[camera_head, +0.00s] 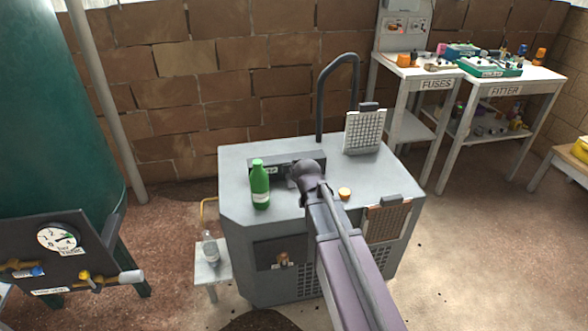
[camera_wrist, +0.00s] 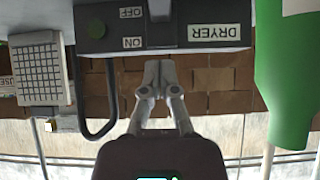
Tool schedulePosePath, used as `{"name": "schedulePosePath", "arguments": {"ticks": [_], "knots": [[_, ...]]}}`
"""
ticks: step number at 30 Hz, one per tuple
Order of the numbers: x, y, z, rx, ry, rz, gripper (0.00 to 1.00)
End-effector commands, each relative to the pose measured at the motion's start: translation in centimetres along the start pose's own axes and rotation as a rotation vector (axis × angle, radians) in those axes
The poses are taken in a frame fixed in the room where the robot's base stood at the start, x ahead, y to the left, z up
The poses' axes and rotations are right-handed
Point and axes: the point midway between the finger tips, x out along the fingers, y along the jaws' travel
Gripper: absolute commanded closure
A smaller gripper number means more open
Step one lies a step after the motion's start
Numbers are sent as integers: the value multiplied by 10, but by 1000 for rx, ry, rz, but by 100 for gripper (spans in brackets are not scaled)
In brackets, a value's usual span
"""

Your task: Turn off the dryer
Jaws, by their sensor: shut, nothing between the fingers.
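The dryer (camera_head: 240,225) is a grey cabinet in the middle of the head view. A dark control box (camera_head: 262,164) lies on its top. In the wrist view, upside down, the control box (camera_wrist: 190,14) carries a DRYER label (camera_wrist: 215,32), an ON label (camera_wrist: 133,43), an OFF label (camera_wrist: 131,13) and a dark green round button (camera_wrist: 96,28). A grey stub (camera_wrist: 159,9) shows between the labels; its position is hard to judge. My gripper (camera_wrist: 157,66) is shut and empty, with its tips close to the box's edge. In the head view my arm hides part of the box.
A green bottle (camera_head: 260,185) stands on the dryer top left of my arm; it looms at right in the wrist view (camera_wrist: 290,80). A grille panel (camera_head: 364,132), a dark bent pipe (camera_head: 320,95) and an orange knob (camera_head: 344,194) are also there. A clear bottle (camera_head: 211,250) stands at lower left.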

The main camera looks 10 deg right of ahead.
Motion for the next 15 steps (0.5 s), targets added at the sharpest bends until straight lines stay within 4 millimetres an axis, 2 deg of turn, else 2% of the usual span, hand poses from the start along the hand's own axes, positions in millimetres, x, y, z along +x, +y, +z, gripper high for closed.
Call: {"name": "schedulePosePath", "arguments": {"ticks": [1,4,9,15], "knots": [[-14,0,4,0,0,0,100],[-31,0,10,0,0,0,100],[-51,0,17,0,0,0,100],[-64,0,22,0,0,0,100]]}}
